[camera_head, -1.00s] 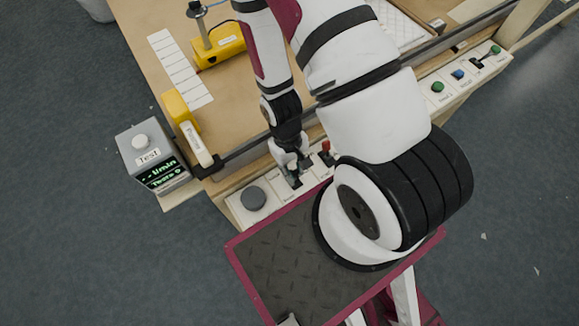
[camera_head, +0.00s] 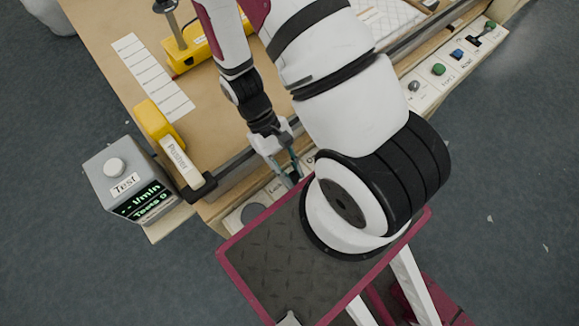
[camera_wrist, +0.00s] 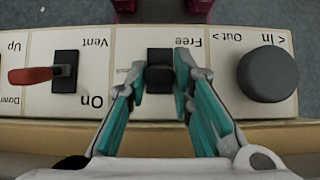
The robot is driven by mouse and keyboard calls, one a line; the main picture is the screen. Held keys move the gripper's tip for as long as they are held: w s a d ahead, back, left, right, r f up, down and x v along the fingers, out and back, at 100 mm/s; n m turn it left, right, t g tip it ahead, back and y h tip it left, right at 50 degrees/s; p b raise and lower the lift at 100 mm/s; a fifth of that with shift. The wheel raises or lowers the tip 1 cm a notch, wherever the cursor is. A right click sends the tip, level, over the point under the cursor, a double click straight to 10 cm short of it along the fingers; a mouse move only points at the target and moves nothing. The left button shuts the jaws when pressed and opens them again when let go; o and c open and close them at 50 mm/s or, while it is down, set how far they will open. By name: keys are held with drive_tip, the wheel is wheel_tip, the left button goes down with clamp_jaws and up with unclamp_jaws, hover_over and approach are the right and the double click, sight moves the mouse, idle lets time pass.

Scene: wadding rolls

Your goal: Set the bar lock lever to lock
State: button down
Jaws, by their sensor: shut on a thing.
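The bar lock lever (camera_wrist: 160,78) is a small black lever in a black slot, with the label "Free" beside it in the wrist view. My gripper (camera_wrist: 160,80) has its two teal-padded fingers on either side of the lever, closed on it. In the head view my gripper (camera_head: 291,177) reaches down to the control panel, and the label "Lock" (camera_head: 275,188) shows just left of the fingertips. The lever itself is hidden by the fingers in the head view.
In the wrist view a round dark "In/Out" knob (camera_wrist: 268,72) stands right of the lever, a black "Vent" switch (camera_wrist: 65,70) and red-handled lever (camera_wrist: 35,75) left. In the head view, my dark tray overlaps the panel's front edge. A grey "Test" box (camera_head: 120,178) stands left.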

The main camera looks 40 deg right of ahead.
drive_tip(key=c, duration=1.4)
unclamp_jaws()
drive_tip(key=v, duration=1.2)
